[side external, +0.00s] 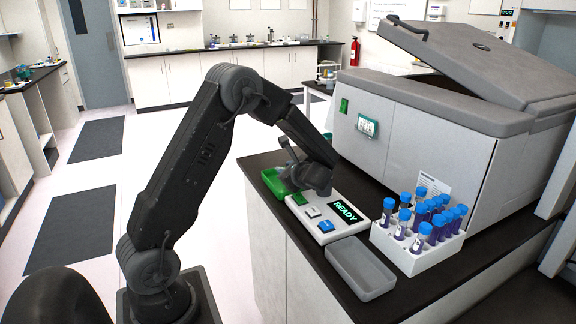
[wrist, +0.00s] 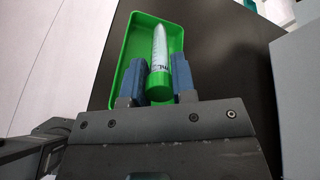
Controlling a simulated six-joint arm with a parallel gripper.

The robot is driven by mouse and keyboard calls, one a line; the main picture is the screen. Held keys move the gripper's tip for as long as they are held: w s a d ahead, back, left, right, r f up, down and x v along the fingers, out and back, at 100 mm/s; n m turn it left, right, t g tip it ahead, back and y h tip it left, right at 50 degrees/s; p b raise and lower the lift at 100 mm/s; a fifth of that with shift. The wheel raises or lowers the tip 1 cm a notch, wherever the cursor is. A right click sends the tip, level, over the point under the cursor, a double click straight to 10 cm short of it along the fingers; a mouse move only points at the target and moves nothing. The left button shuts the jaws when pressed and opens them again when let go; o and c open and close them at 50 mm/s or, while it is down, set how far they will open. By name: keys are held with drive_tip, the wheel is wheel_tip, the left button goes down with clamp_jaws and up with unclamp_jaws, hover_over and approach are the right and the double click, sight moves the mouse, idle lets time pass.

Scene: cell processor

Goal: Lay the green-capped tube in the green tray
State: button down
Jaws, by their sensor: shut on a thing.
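The green-capped tube (wrist: 160,60) has a pale body with small writing and shows between my fingers in the wrist view, cap toward me. My gripper (wrist: 158,82) is shut on it at the cap end. The green tray (wrist: 131,45) lies beneath, and the tube is over its inside. I cannot tell whether the tube touches the tray floor. In the side view the tray (side external: 272,188) sits at the left end of the bench, and my gripper (side external: 290,182) is over it. The tube cannot be made out in the side view.
A control panel reading READY (side external: 345,212) stands beside the tray. An empty grey tray (side external: 360,270) and a white rack (side external: 412,262) of blue-capped tubes are farther right. A large grey machine (side external: 440,130) with a raised lid stands behind.

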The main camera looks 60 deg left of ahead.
drive_tip(key=c, duration=0.9)
unclamp_jaws()
drive_tip(key=shift+o, duration=0.2)
drive_tip(key=v, duration=1.3)
drive_tip(key=shift+d+r, duration=0.1)
drive_tip(key=shift+d, duration=0.3)
drive_tip(key=shift+s+d+r, duration=0.1)
drive_tip(key=shift+s+r, duration=0.1)
drive_tip(key=shift+s, duration=0.1)
drive_tip(key=s+d+r+n+t+h, duration=0.2)
drive_tip(key=s+d+r+n+h, duration=0.1)
drive_tip(key=s+d+n+h, duration=0.3)
drive_tip(key=s+d+r+n+t+h, duration=0.3)
drive_tip(key=s+d+n+h, duration=0.3)
drive_tip(key=s+d, duration=0.5)
drive_tip(key=shift+s+d+r+t+h, duration=0.3)
drive_tip(key=shift+s+r+h, duration=0.3)
drive_tip(key=shift+h, duration=0.3)
